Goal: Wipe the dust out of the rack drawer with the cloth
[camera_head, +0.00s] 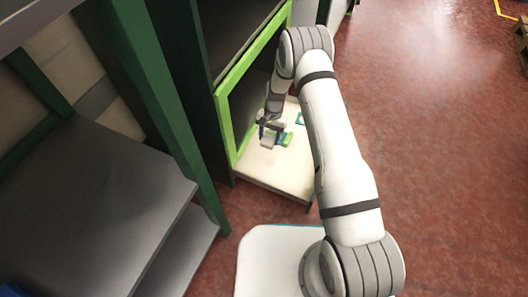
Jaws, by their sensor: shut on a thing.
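The rack drawer (262,172) is a pale, flat-bottomed tray pulled out from the green-framed rack (226,118). My gripper (270,138) is low over the drawer, near its left side, pointing down. It is shut on a small cloth (286,139), which shows as a green patch at the fingertips. The fingers hide part of the cloth, and I cannot tell whether it touches the drawer floor. A small teal patch (300,118) shows farther back, beside my arm. No dust can be made out at this size. My arm hides the drawer's right side.
A dark grey shelf unit (95,190) with green posts (165,100) stands close on the left. The red floor (450,140) is open on the right. A wooden pallet (522,42) and yellow floor marking (505,12) are at the far upper right.

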